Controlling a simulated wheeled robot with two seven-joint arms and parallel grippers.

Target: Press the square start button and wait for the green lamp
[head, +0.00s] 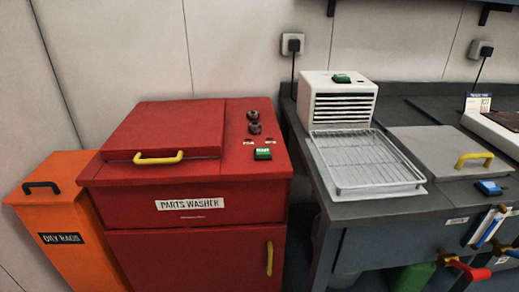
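A red parts washer (190,213) stands left of centre, with its lid (168,125) down. On its top right panel is a square green button (263,153) with pale lettering that looks like START. Two dark round knobs (253,121) sit behind the button. Small markings or lamps (269,140) lie between the knobs and the button; they are too small to read, and I cannot make out a lit green lamp. Another green button (342,78) is on top of a white vented box (338,101). Neither of my grippers is in view.
An orange dry rags bin (60,238) stands left of the washer. A grey bench (345,212) at right carries a wire rack (366,160), a grey lid with a yellow handle (475,158) and a blue button (488,187). Red and yellow fittings (470,270) stick out at lower right.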

